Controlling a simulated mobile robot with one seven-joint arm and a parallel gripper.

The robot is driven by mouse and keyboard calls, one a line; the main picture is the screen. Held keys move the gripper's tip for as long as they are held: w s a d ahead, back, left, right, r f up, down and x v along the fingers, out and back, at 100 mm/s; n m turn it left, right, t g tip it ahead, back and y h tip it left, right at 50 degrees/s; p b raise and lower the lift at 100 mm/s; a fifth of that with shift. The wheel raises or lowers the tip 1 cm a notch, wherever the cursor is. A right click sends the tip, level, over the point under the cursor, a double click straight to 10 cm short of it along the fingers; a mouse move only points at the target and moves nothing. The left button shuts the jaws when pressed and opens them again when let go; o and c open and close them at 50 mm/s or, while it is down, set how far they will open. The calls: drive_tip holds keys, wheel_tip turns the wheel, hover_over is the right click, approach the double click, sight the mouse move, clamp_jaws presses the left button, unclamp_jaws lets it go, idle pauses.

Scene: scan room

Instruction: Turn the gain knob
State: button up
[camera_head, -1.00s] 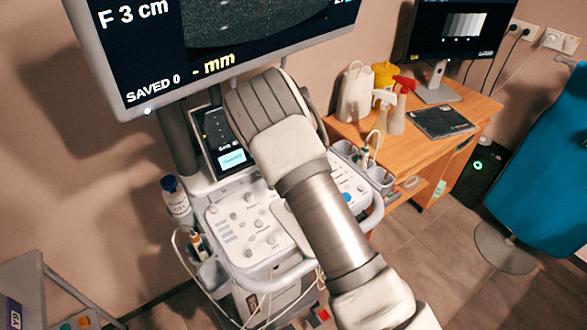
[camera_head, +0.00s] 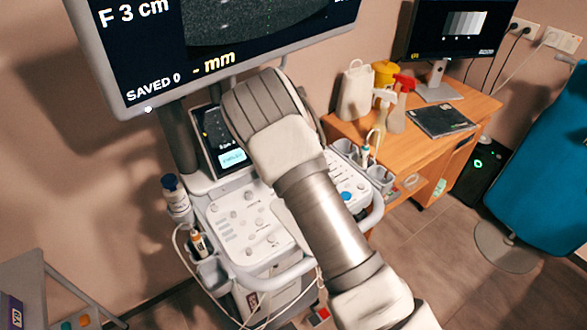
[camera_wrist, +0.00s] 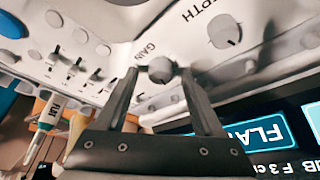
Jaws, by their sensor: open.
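The gain knob (camera_wrist: 160,70) is a small grey round knob beside the printed word GAIN on the white console panel, in the wrist view. My gripper (camera_wrist: 159,73) is open, with one dark fingertip on each side of the knob. I cannot tell whether the fingertips touch it. In the head view my arm covers the gripper and the gain knob. The console panel (camera_head: 229,219) shows left of my arm, with several other knobs and buttons.
A larger depth knob (camera_wrist: 225,32) stands close to the gain knob. A lit touch screen (camera_wrist: 262,131) lies near the fingers. In the head view the big monitor (camera_head: 150,75) hangs above the console, and a bottle (camera_head: 175,198) stands at its left. A wooden desk (camera_head: 460,105) is at the right.

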drive_tip(key=v, duration=1.2)
drive_tip(key=shift+s, duration=0.1)
drive_tip(key=s+d+r+y, duration=0.2)
drive_tip(key=s+d+r, duration=0.3)
drive_tip(key=s+r, duration=0.35)
drive_tip(key=s+d+r+y, duration=0.1)
drive_tip(key=s+d+r, duration=0.3)
drive_tip(key=s+r, duration=0.45)
drive_tip(key=s+d+r+n+h, duration=0.1)
drive_tip(key=s+d+r, duration=0.1)
drive_tip(key=s, duration=0.6)
drive_tip(key=s+d+r+n+t, duration=0.1)
drive_tip(key=s+d+r+n, duration=0.1)
drive_tip(key=s, duration=0.7)
drive_tip(key=shift+d+r+h, duration=0.2)
drive_tip(key=shift+d+h, duration=0.2)
drive_tip(key=shift+d, duration=0.2)
drive_tip(key=shift+s, duration=0.1)
idle(0.9)
